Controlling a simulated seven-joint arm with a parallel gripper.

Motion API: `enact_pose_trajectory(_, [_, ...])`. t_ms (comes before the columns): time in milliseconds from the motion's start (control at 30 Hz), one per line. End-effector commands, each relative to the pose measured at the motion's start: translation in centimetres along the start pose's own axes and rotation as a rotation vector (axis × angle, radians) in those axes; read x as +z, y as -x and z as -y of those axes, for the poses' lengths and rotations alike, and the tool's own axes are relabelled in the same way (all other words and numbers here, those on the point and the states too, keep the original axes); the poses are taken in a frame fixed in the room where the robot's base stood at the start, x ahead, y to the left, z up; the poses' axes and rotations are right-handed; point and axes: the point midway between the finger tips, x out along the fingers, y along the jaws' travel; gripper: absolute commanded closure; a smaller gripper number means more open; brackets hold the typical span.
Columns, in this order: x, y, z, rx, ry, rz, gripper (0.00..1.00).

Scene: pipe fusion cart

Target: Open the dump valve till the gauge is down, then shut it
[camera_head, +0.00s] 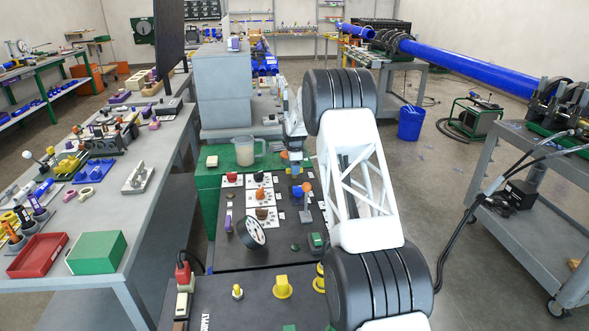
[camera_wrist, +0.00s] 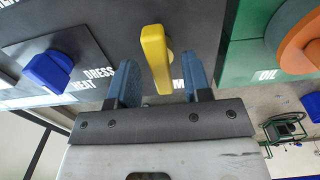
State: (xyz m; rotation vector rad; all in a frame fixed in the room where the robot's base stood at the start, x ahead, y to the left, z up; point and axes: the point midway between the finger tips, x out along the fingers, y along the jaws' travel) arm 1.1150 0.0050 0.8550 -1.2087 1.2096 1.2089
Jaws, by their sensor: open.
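In the wrist view a yellow lever handle (camera_wrist: 156,58) stands out from the dark panel, between the two blue fingers of my gripper (camera_wrist: 160,85). The fingers are open, with a gap on each side of the lever. The label beside it is mostly hidden; only an "M" shows, so I cannot tell from it whether this is the dump valve. In the head view my gripper (camera_head: 294,167) is beyond my white arm, low over the back of the dark cart top. A round white-faced gauge (camera_head: 256,232) stands tilted on the cart; its needle is too small to read.
In the wrist view a blue knob (camera_wrist: 48,71) sits left and an orange round knob (camera_wrist: 300,40) on a green "OIL" block right. In the head view a clear jug (camera_head: 245,152) stands behind the panel, and yellow knobs (camera_head: 283,287) stand in front.

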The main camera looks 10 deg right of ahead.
Motion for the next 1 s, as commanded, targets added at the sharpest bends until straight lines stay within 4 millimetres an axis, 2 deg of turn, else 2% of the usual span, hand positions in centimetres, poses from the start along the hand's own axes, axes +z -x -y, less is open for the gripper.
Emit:
enact_pose_trajectory(333, [0.00,-0.23,0.00,0.000,0.000,0.000,0.55])
enact_pose_trajectory(633, [0.00,-0.23,0.00,0.000,0.000,0.000,1.00])
enact_pose_trajectory(1000, [0.00,-0.29,-0.04,0.001,0.031,0.000,1.00])
